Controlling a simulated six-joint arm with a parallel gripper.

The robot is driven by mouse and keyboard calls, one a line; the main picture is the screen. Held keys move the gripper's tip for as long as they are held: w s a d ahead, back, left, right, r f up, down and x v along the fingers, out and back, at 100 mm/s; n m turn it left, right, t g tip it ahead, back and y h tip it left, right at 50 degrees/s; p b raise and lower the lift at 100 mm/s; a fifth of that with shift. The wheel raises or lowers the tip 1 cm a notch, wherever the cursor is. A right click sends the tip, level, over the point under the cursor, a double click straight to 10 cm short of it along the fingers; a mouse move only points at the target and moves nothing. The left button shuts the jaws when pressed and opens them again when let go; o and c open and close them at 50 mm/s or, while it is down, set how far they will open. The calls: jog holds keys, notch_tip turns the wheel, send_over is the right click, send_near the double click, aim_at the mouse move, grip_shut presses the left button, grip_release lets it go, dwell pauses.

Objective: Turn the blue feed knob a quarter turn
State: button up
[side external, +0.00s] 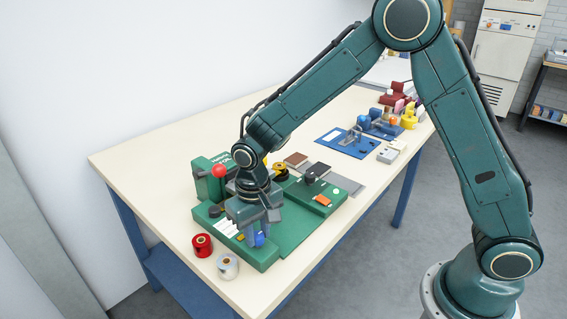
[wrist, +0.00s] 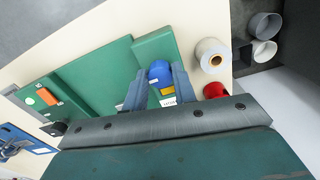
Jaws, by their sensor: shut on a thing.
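The blue feed knob (side external: 260,239) sits on the front part of the green machine (side external: 292,235). My gripper (side external: 254,234) points down over it, with its fingers around the knob. In the wrist view the blue knob (wrist: 160,73) shows between the two fingers of my gripper (wrist: 156,84). The jaws are closed against its sides. A yellow and white label (wrist: 168,96) shows beside the knob. The knob's angle is hard to read, as the fingers hide part of it.
A red roll (side external: 202,245) and a white roll (side external: 228,266) stand on the table close to the machine. A blue plate (side external: 345,142) and several coloured parts lie farther back. The table's front left is bare.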

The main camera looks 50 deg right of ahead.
aim_at(260, 235)
dwell(0.4)
jog(key=o, duration=1)
notch_tip(260, 235, up, 14)
dwell(0.5)
jog(key=s+d+r+t, duration=0.2)
jog(key=s+d+r, duration=0.6)
jog(key=s, duration=0.1)
jog(key=s+d+n+t, duration=0.1)
jog(key=s+d+t, duration=0.2)
jog(key=s, duration=1.1)
jog(key=d, duration=0.2)
jog(key=shift+d+f+n+t, duration=0.3)
